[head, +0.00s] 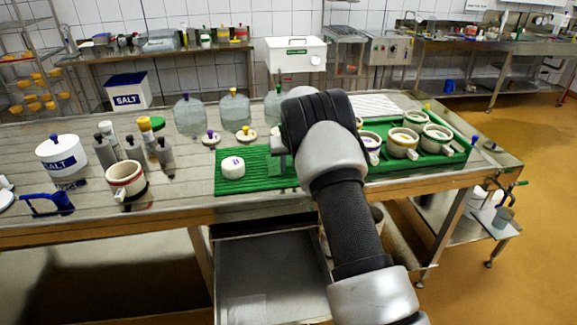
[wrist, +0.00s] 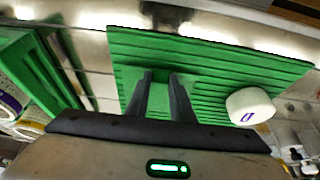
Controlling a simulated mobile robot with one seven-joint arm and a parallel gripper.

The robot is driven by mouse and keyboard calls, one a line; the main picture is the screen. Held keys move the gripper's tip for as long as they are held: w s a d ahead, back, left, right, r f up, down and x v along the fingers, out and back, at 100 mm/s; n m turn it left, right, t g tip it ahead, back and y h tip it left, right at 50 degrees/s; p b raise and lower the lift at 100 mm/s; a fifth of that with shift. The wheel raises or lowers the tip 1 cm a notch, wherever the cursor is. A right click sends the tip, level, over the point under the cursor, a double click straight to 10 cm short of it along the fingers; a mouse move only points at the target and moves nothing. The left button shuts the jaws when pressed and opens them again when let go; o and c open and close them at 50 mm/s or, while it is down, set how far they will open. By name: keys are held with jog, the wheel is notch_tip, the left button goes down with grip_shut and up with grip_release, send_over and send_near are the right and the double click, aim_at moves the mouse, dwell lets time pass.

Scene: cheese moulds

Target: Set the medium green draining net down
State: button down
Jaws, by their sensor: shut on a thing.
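The medium green draining net (wrist: 160,85) shows in the wrist view as a plain green patch between and beside my fingers, low over a ribbed green mat (wrist: 225,62). My gripper (wrist: 161,76) is shut on it. I cannot tell whether the net touches the mat. In the head view the ribbed mat (head: 225,187) lies on the steel table, and my arm hides most of the gripper and the net. A white cheese with a purple mark (head: 232,168) sits on the mat, to the right of my fingers in the wrist view (wrist: 250,106).
A green tray (head: 440,160) with several white moulds stands right of my arm. Left of the mat are a mould with a red band (head: 125,180), grey bottles and a salt tub (head: 61,157). Glass jars (head: 235,110) stand behind. The front table edge is mostly clear.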

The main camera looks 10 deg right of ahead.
jog(key=c, duration=1.5)
grip_release()
jog(key=shift+c, duration=0.2)
